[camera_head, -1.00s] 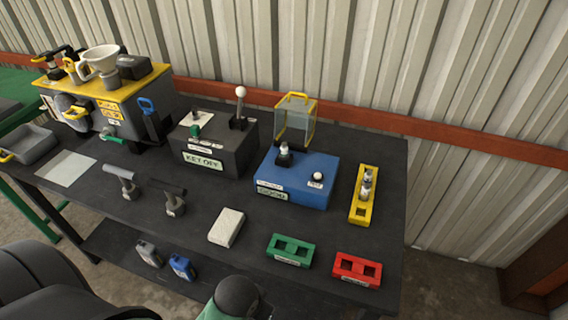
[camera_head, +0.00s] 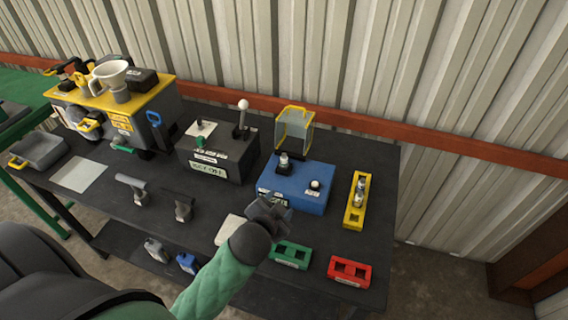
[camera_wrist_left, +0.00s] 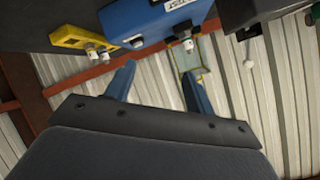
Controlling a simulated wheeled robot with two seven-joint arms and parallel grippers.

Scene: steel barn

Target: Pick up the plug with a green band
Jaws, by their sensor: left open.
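Two small plugs with white and metal parts stand in the yellow tray (camera_head: 352,218) at the right: one farther back (camera_head: 362,182) and one nearer (camera_head: 358,198). Another plug (camera_head: 284,160) stands in a black socket on the blue tester box (camera_head: 290,190). All three are too small to make out a green band. My left gripper (camera_head: 270,206) is over the table, in front of the blue box, empty. In the left wrist view its blue fingers (camera_wrist_left: 158,86) are spread apart, with the yellow tray and the blue box's plug (camera_wrist_left: 187,44) beyond them. My right gripper is not in view.
A green holder (camera_head: 290,255) and a red holder (camera_head: 349,271) sit at the front right. A white block (camera_head: 229,232) is partly hidden by my arm. A clear yellow-framed guard (camera_head: 293,130) stands behind the blue box's plug. A dark lever box (camera_head: 215,155) is left of it.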

